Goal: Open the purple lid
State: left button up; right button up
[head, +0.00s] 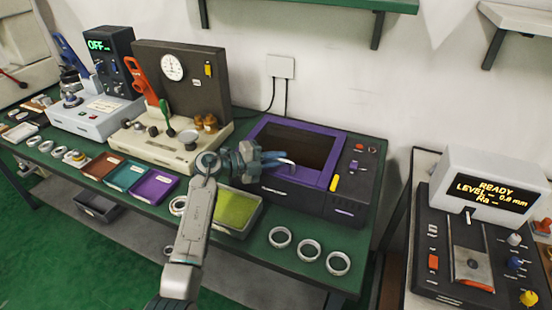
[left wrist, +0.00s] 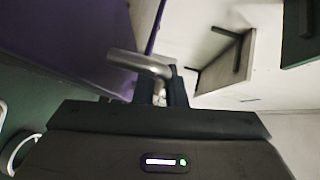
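The purple lid (head: 283,181) is a purple frame around a dark window on the front of a dark machine. It appears closed in the head view. In the left wrist view the purple lid (left wrist: 75,40) fills the upper left. A bent silver handle (left wrist: 138,64) stands out from it; part of the handle (head: 287,163) shows pale in the head view. My left gripper (head: 276,160) is at the lid's left side. In the left wrist view its fingers (left wrist: 163,88) lie on either side of the handle's end and look shut on it. My right gripper is in neither view.
The machine's button panel (head: 356,165) is right of the lid. A yellow-green tray (head: 236,210) and several metal rings (head: 309,250) lie on the green bench in front. A gauge stand (head: 172,67) is at left. A separate READY console (head: 488,187) stands at right.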

pick_arm(q)
jog(key=shift+r, duration=0.1)
grip_shut()
jog(key=shift+n+g+y, duration=0.5)
jog(key=shift+n+y, duration=0.1)
jog(key=shift+y, duration=0.1)
jog(key=r+p, duration=0.3)
jog(key=p, duration=0.1)
jog(key=w+r+p, duration=0.1)
jog(key=r+p, duration=0.2)
jog(key=p, duration=0.2)
jog(key=shift+w+d+r, duration=0.1)
jog(key=shift+w+d, duration=0.1)
jog(key=w+d+r+n+g+y+p, duration=0.2)
jog(key=w+r+p, duration=0.3)
jog(key=r+p, duration=0.3)
jog(key=shift+w+n+g+p, duration=0.35)
jog(key=shift+g+p, duration=0.15)
jog(key=shift+p, duration=0.1)
